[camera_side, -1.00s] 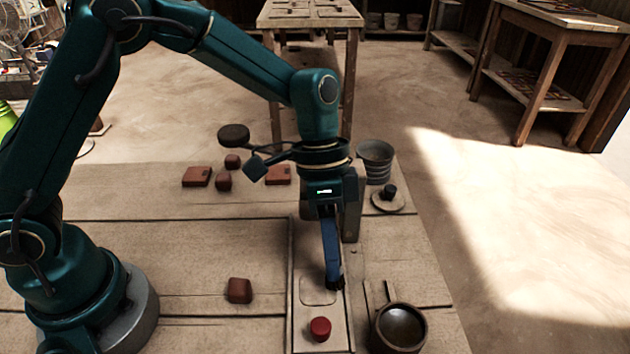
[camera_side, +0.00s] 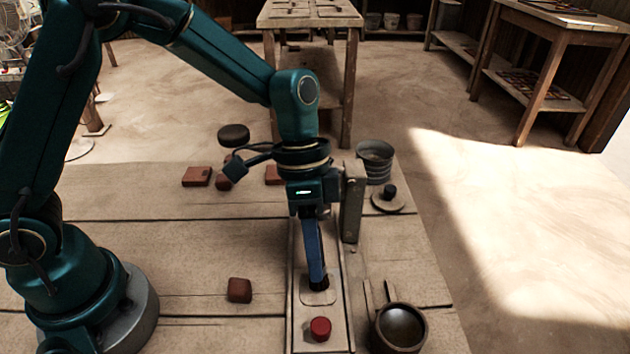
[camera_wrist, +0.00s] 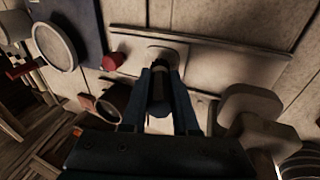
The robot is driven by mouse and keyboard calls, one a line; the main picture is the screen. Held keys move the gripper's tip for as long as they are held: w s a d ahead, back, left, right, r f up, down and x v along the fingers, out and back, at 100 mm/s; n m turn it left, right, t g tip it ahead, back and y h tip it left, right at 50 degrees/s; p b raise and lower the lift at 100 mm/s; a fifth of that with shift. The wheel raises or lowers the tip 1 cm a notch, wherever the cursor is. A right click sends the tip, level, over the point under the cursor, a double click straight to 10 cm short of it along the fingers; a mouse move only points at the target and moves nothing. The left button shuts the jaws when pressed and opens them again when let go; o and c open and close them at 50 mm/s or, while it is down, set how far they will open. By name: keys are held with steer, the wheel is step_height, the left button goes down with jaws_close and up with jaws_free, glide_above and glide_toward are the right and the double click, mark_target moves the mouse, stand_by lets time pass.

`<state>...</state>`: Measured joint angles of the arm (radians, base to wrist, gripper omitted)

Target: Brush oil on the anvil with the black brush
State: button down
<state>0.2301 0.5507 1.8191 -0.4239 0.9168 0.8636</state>
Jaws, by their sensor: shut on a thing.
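My gripper (camera_side: 317,272) points down over the press base, its blue fingers shut on the black brush (camera_wrist: 159,88). In the side view the brush shows only as a dark tip (camera_side: 319,284), mostly hidden by the fingers. The anvil, a pale rounded square plate (camera_side: 318,298), lies directly under the tip; it also shows beyond the fingertips in the wrist view (camera_wrist: 168,53). The tip is at or just above the plate; I cannot tell if it touches. A round dark pan with a handle (camera_side: 400,327) stands at right, its contents unclear.
A red knob (camera_side: 320,329) sits on the base in front of the anvil. The grey press post (camera_side: 353,200) stands close to the gripper's right. A bucket (camera_side: 375,163) and a dark-knobbed disc (camera_side: 388,200) are behind. A brown clay block (camera_side: 239,290) lies left.

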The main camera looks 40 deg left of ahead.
steer(key=shift+w+d, duration=1.05)
steer(key=shift+d, duration=0.25)
steer(key=shift+s+d, duration=0.1)
steer(key=shift+s, duration=0.2)
steer(key=shift+s+a, duration=2.15)
steer(key=shift+a, duration=0.05)
steer(key=shift+w+d, duration=2.15)
steer(key=shift+w+d+r, duration=0.1)
steer(key=shift+w+r, duration=0.05)
step_height(320, 180, up, 8)
